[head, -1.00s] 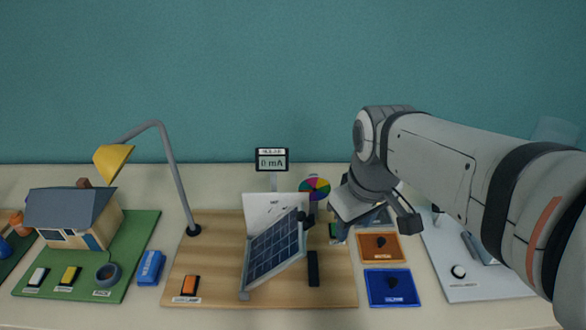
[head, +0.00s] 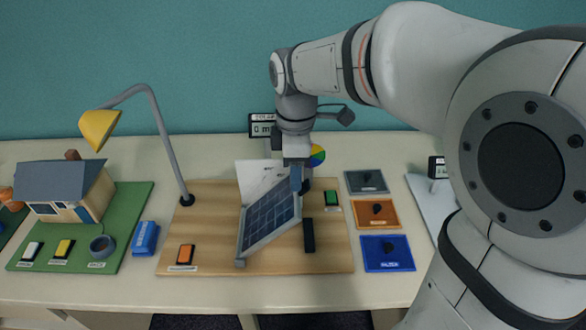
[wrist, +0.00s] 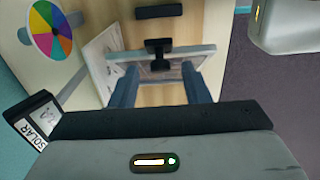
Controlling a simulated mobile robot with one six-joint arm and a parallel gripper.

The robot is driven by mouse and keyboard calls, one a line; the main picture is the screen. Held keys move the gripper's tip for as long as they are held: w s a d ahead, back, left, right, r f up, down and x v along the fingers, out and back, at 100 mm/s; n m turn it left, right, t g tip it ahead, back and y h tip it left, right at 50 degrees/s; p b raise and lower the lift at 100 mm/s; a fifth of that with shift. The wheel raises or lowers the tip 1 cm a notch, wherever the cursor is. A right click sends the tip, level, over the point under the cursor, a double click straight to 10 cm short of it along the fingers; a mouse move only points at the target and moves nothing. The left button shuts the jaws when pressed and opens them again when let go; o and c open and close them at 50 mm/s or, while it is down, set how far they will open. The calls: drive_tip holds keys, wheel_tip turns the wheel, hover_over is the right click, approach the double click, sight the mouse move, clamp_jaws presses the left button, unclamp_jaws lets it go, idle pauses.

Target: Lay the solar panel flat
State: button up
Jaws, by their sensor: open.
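The solar panel (head: 268,222) stands steeply tilted on the wooden board (head: 210,225), its dark cell face toward the front left. My gripper (head: 298,186) is open and points down at the panel's upper right edge, covering part of it. In the wrist view, the panel's pale frame (wrist: 195,52) crosses just past the open fingers (wrist: 160,88). A black knob (wrist: 158,47) on that edge lies between the lines of the two fingers. Whether the fingers touch the panel cannot be told.
A yellow lamp (head: 100,128) arches over the left. A meter (head: 262,128) and colour wheel (head: 317,156) stand behind the panel. A black block (head: 308,235) and an orange switch (head: 186,254) are on the board. Coloured tiles (head: 377,214) lie at right; a model house (head: 65,190) stands left.

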drive_tip(key=shift+f, duration=0.6)
clamp_jaws()
